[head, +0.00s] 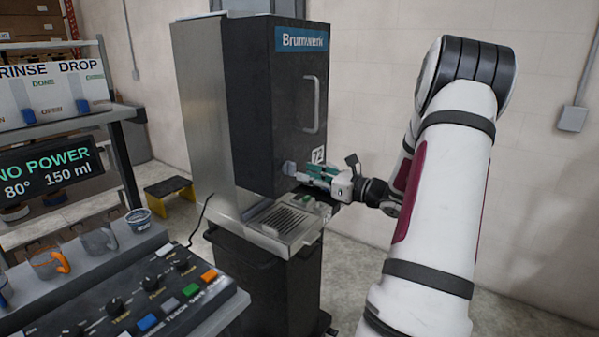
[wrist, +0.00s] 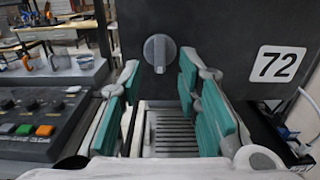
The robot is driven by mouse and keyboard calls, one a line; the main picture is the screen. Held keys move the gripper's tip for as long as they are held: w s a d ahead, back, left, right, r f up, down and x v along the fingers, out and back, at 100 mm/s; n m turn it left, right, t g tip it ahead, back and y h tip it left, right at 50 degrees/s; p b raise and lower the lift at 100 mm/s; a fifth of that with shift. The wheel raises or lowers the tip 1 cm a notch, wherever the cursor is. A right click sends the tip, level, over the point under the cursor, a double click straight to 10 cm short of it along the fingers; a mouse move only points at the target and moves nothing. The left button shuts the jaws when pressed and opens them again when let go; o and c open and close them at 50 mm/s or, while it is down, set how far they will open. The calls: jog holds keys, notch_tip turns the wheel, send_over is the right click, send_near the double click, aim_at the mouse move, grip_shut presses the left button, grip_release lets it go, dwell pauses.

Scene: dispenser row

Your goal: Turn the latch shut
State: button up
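The latch (wrist: 160,52) is a round grey knob with an upright grip bar on the dark front of the dispenser (head: 247,110). In the head view the latch (head: 289,168) shows low on the front, left of the number 72 label. My gripper (head: 312,172) reaches toward it from the right. In the wrist view my gripper (wrist: 158,75) is open, with teal-padded fingers apart and nothing between them. The latch appears between and just beyond the fingertips, and no contact shows.
A slotted drip tray (head: 283,224) lies below the gripper. A vertical handle (head: 311,104) is on the door above. A control panel (head: 130,305) with knobs and coloured buttons stands front left, with cups (head: 139,220) behind it.

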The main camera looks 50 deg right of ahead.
aim_at(295, 170)
jog(key=shift+w+a, duration=0.15)
jog(key=shift+w, duration=1.8)
jog(key=shift+c, duration=0.6)
grip_shut()
